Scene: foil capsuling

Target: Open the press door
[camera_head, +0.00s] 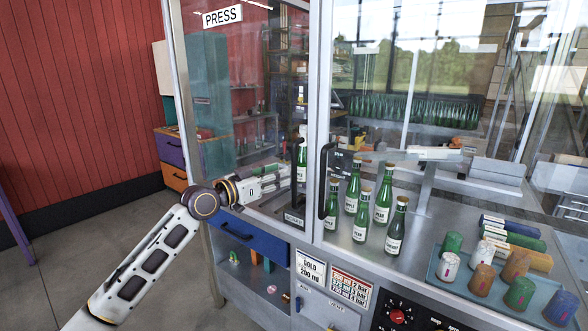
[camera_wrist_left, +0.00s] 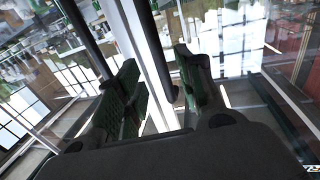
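The press door (camera_head: 235,95) is a glass panel in a metal frame with a PRESS sign (camera_head: 222,17) at its top. It looks closed. A dark vertical handle (camera_head: 295,165) is on its right side. My left gripper (camera_head: 288,178) points at this handle from the left, its fingertips close to it. In the left wrist view the fingers (camera_wrist_left: 158,92) are apart, with a dark bar (camera_wrist_left: 156,45) reaching down near the right finger. I cannot tell whether they touch. My right gripper is out of view.
A second dark handle (camera_head: 324,180) is on the neighbouring glass panel. Below the door is a blue drawer (camera_head: 250,237). The floor (camera_head: 100,230) at left is clear.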

